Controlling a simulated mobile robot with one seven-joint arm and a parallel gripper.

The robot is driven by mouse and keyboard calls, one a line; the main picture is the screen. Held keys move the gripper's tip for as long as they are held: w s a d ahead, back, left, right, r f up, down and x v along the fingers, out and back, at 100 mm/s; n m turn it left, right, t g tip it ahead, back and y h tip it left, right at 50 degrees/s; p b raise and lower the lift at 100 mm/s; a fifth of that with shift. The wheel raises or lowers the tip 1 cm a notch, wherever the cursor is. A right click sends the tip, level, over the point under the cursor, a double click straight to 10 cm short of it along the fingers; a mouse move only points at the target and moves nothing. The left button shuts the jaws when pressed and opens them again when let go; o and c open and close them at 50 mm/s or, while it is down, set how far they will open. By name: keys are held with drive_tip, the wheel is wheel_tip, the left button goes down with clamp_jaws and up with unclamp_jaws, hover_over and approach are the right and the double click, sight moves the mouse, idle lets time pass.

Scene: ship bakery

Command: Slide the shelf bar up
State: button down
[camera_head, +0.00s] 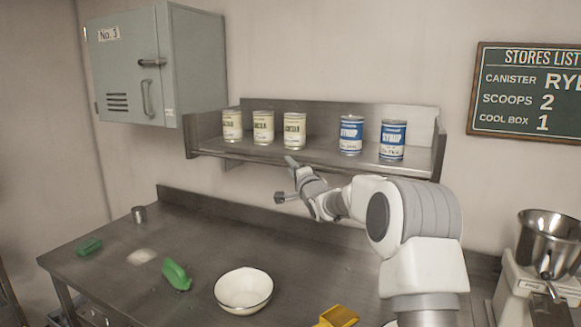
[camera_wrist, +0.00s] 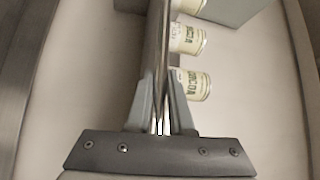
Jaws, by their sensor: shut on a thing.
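The shelf bar (camera_head: 240,158) is a thin metal rail along the front edge of the steel wall shelf (camera_head: 313,136). In the wrist view the bar (camera_wrist: 158,55) runs lengthwise between the fingers. My gripper (camera_head: 288,178) is at the shelf's front edge, near the middle of its length. In the wrist view my gripper (camera_wrist: 161,105) is shut on the bar. In the head view the exact contact is too small to see clearly, and my arm hides part of the area below the shelf's right half.
Three cream cans (camera_head: 263,127) and two blue syrup cans (camera_head: 351,135) stand on the shelf behind the bar. A grey cabinet (camera_head: 150,65) hangs at left. Below, the counter (camera_head: 100,255) holds a white bowl (camera_head: 243,290), green items (camera_head: 176,274) and a yellow scoop (camera_head: 337,317).

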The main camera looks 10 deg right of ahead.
idle(0.5)
wheel_tip(320, 180, up, 9)
drive_tip(key=p, duration=0.4)
drive_tip(key=shift+f, duration=0.1)
drive_tip(key=c, duration=0.8)
unclamp_jaws()
drive_tip(key=shift+f, duration=0.1)
drive_tip(key=shift+s+f, duration=0.1)
